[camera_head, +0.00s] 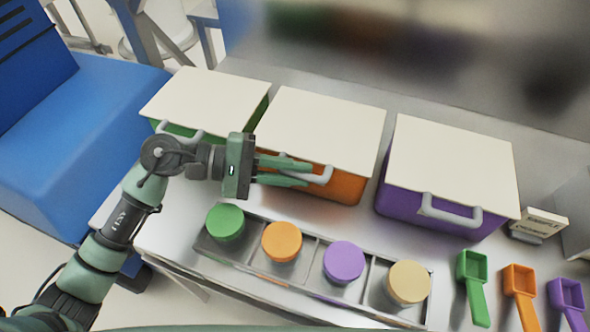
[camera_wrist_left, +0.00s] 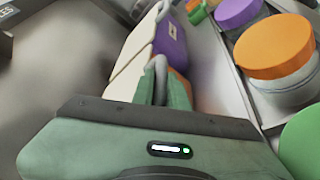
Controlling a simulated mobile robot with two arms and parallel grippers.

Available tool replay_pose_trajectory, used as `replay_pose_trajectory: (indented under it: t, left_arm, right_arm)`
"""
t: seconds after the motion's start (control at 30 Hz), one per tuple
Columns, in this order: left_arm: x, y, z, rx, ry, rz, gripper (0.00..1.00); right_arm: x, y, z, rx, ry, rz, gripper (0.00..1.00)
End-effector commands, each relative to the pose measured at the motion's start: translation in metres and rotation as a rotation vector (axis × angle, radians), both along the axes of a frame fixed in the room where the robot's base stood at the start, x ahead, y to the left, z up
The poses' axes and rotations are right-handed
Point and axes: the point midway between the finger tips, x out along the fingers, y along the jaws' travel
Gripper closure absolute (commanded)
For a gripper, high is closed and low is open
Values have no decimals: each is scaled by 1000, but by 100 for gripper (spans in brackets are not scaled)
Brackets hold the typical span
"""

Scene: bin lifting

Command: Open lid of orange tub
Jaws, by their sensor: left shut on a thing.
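The orange tub (camera_head: 345,187) stands in the middle of a row of three tubs on the metal bench. Its cream lid (camera_head: 325,125) lies flat on top, and a grey handle (camera_head: 322,176) sticks out at the lid's front edge. My left gripper (camera_head: 305,176) reaches in from the left and is shut on this handle. In the left wrist view the green fingers (camera_wrist_left: 168,92) close around the grey handle (camera_wrist_left: 160,68). Part of the tub's front is hidden behind my gripper. My right gripper is in neither view.
A green tub (camera_head: 180,130) with a cream lid stands to the left, a purple tub (camera_head: 405,208) to the right. In front is a metal tray (camera_head: 310,290) with several coloured-lid jars. Green, orange and purple scoops (camera_head: 520,290) lie at the right. A blue cabinet (camera_head: 80,140) is at the left.

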Motion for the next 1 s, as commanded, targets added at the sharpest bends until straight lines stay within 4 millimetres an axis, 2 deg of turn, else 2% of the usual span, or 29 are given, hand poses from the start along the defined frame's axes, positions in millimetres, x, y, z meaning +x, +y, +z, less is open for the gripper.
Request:
replay_pose_trajectory:
  t: [0.27, 0.47, 0.67, 1.0]
  left_arm:
    - [0, 0, 1, 2, 4, -2, 100]
    - [0, 0, 13, 19, 47, -2, 100]
    - [4, -1, 42, 58, 157, -2, 100]
    - [27, -9, 111, 152, 457, -1, 100]
  right_arm:
    - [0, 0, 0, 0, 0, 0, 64]
    - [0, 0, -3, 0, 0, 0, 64]
    - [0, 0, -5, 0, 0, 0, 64]
    - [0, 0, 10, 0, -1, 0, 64]
